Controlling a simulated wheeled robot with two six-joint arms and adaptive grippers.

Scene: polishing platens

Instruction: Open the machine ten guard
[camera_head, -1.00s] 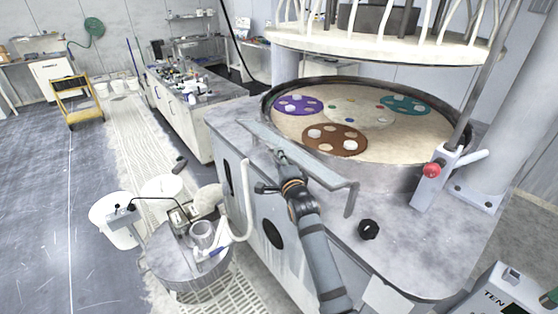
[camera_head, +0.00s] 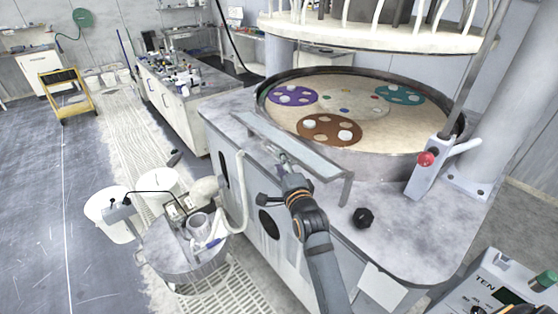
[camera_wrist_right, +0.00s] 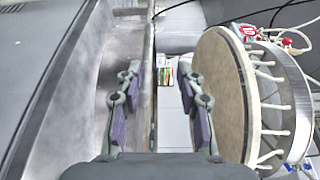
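The machine ten guard (camera_head: 310,156) is a long flat grey panel along the front edge of the polishing machine, in front of the round platen (camera_head: 290,122). My right gripper (camera_head: 278,160) is at the guard's near side, around the middle of its length. In the right wrist view the right gripper (camera_wrist_right: 158,100) has its fingers wide apart. The guard's long edge (camera_wrist_right: 151,75) runs between them, nearer the left finger; I see no closed grip on it. Whether a finger touches it I cannot tell. My left gripper is not in view.
A post with a red button (camera_head: 426,160) stands at the platen's right. A black knob (camera_head: 363,217) sits on the machine top. A control box marked TEN (camera_head: 485,290) is at bottom right. A grey drum (camera_head: 185,258) and white buckets (camera_head: 105,213) stand on the floor at left.

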